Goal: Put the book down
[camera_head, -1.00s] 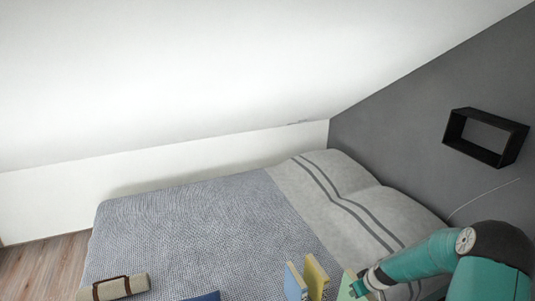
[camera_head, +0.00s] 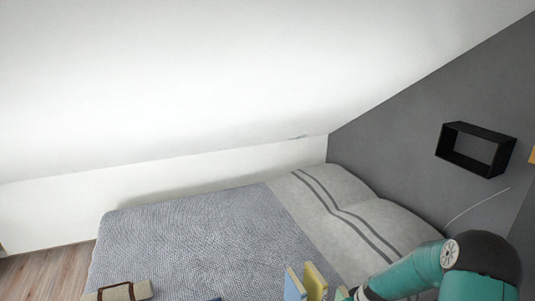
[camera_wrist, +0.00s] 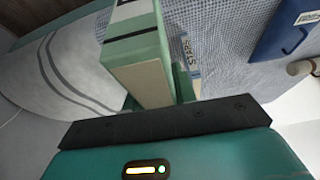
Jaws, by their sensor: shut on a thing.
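A green book (camera_wrist: 135,45) with pale page edges and a black-and-white band fills the middle of the wrist view. My gripper (camera_wrist: 150,105) is shut on it; the far finger is mostly hidden by the book. In the head view my gripper (camera_head: 355,294) is at the bottom edge, and only a sliver of the green book (camera_head: 342,294) shows beside it. A blue book (camera_head: 294,284) and a yellow book (camera_head: 315,282) stand upright just left of it. Behind the held book, a spine lettered "STARS" (camera_wrist: 190,52) shows in the wrist view. What lies under the held book is hidden.
A bed with a grey-blue woven cover (camera_head: 190,240) and striped pillows (camera_head: 350,205) lies beyond. A rolled beige item (camera_head: 122,291) is at lower left. A dark blue object (camera_wrist: 287,30) lies at upper right in the wrist view. A black shelf box (camera_head: 476,149) hangs on the wall.

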